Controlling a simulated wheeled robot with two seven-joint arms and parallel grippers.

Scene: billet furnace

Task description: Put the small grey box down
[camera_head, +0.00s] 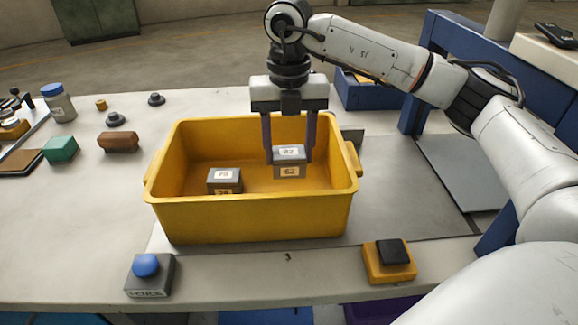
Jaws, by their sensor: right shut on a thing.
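A small grey box (290,171) with white and orange labels is between the fingers of my right gripper (290,152), which is shut on it. The box is inside the yellow bin (250,218), toward its right side. I cannot tell whether its underside touches the bin floor. A second small grey box (224,180) with similar labels sits on the bin floor to the left, apart from the held one. My left gripper is out of view.
A blue button box (148,272) and a yellow box with a black top (390,260) stand along the table's front. A brown block (118,141), a green block (60,149) and a jar (58,103) are at the left. A blue bin (368,94) stands behind.

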